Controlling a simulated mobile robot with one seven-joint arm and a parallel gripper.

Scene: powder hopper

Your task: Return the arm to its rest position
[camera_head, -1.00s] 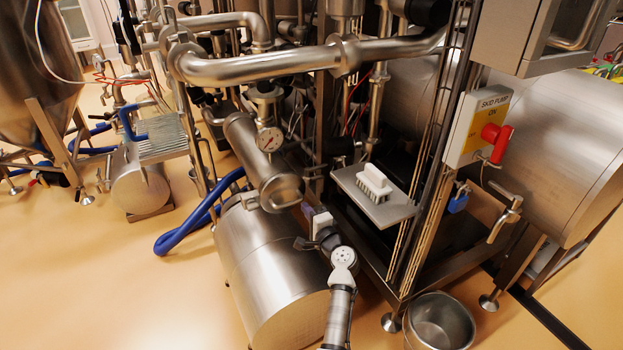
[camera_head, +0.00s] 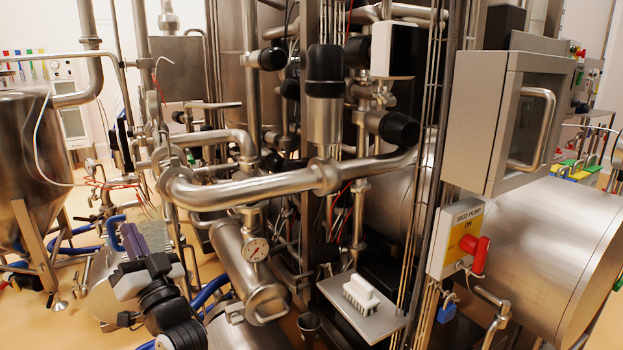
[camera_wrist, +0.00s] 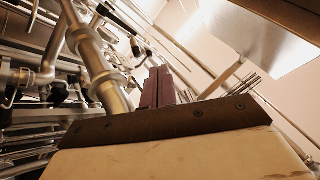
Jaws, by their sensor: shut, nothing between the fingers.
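My gripper (camera_head: 133,240) is at the lower left in the head view, at the end of my dark arm, with its fingers pointing up. It overlaps the grated steel unit with the blue handle (camera_head: 115,232) behind it; I cannot tell the gap between them. In the wrist view my two purplish fingers (camera_wrist: 157,88) are together with nothing between them. They stick out past the dark plate and pale gripper body in the foreground.
A large steel pipe (camera_head: 260,190) crosses the middle. A white brush (camera_head: 361,292) lies on a small steel shelf (camera_head: 375,318). The skid pump switch (camera_head: 455,240) and a steel cabinet (camera_head: 500,120) stand at the right. A steel hopper (camera_head: 30,150) is at the far left.

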